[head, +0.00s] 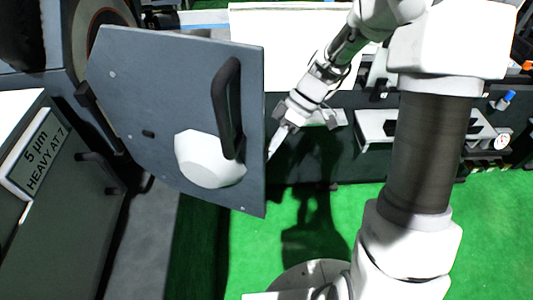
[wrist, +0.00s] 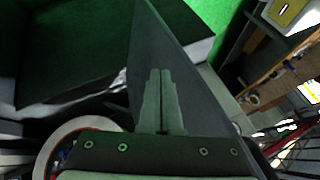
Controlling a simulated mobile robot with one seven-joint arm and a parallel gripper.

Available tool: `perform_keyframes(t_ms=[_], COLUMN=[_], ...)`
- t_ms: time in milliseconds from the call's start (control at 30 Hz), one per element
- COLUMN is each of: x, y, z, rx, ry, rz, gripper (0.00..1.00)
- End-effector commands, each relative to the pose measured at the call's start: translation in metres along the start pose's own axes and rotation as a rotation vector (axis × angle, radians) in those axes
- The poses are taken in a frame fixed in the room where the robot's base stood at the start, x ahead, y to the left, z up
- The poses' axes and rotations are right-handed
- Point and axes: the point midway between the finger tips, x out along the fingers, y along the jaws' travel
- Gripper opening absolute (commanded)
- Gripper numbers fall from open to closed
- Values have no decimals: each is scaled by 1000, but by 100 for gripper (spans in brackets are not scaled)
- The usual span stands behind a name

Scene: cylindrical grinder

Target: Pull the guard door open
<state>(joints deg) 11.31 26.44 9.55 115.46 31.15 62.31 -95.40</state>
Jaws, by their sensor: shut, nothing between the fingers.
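The guard door (head: 150,80) is a grey-blue panel in the left half of the head view, standing swung out from the machine. It carries a black bar handle (head: 220,105) near its right edge and a pale many-sided window (head: 205,160) low down. My gripper (head: 270,154) is at the door's right edge, below the handle's mid-height and off the handle. In the wrist view my gripper (wrist: 160,74) has its two fingers together and empty, in front of the dark door panel (wrist: 150,40). I cannot tell whether the fingertips touch the door.
A grey cabinet (head: 65,215) labelled "5 µm HEAVY AT7" stands at the left. A grinding wheel (head: 88,28) is behind the door. The machine bed with fittings (head: 375,128) runs behind my arm. Green floor (head: 490,240) is clear at the front right.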

Motion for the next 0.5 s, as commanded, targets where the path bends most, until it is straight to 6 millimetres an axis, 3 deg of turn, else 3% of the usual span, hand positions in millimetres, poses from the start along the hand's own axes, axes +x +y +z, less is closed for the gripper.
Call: perform_keyframes(t_ms=[200, 500], x=[8, 9], y=[-16, -18], z=[0, 0], rx=[0, 0], ry=[0, 0], rz=[-1, 0], gripper=[0, 0])
